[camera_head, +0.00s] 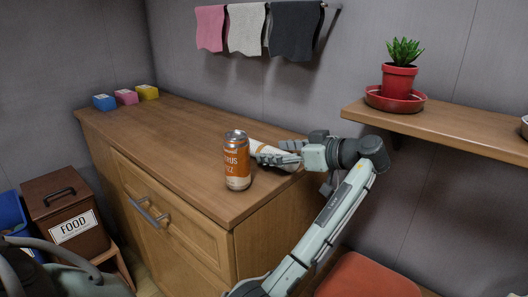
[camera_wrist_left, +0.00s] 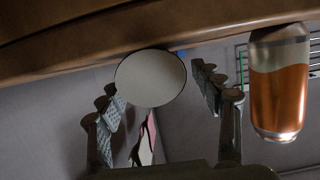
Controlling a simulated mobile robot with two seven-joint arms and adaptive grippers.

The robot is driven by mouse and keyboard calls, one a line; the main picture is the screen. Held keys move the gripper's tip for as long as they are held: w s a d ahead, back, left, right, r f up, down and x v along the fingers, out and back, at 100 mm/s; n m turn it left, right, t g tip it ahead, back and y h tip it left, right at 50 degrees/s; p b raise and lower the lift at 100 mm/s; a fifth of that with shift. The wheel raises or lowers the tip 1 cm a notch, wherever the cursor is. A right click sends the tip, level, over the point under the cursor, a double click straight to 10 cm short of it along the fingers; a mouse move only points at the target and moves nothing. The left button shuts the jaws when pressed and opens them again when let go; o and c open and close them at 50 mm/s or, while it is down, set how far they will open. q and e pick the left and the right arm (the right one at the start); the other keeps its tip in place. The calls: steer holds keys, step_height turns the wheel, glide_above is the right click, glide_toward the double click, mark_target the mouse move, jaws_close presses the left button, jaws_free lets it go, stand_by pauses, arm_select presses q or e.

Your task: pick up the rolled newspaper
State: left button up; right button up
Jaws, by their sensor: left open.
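My left gripper (camera_head: 272,151) is open at the newspaper's right end. In the left wrist view its two fingers stand to either side of the round end, with visible gaps; I cannot tell how far the roll reaches between them. The fingers hide part of the roll in the head view. My right gripper is not in view.
The orange can (camera_head: 237,161) stands upright close to the newspaper and shows beside the fingers in the wrist view (camera_wrist_left: 279,85). Small blue, pink and yellow boxes (camera_head: 126,97) sit at the counter's far end. A shelf (camera_head: 450,122) with a potted plant (camera_head: 399,77) is right.

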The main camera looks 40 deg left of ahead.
mark_target(256, 146)
arm_select(q)
steer(key=x, duration=0.2)
steer(key=shift+a+f, duration=0.1)
steer(key=shift+a, duration=0.3)
steer(key=c, duration=1.3)
steer(key=shift+c, duration=0.2)
steer(key=shift+w, duration=0.1)
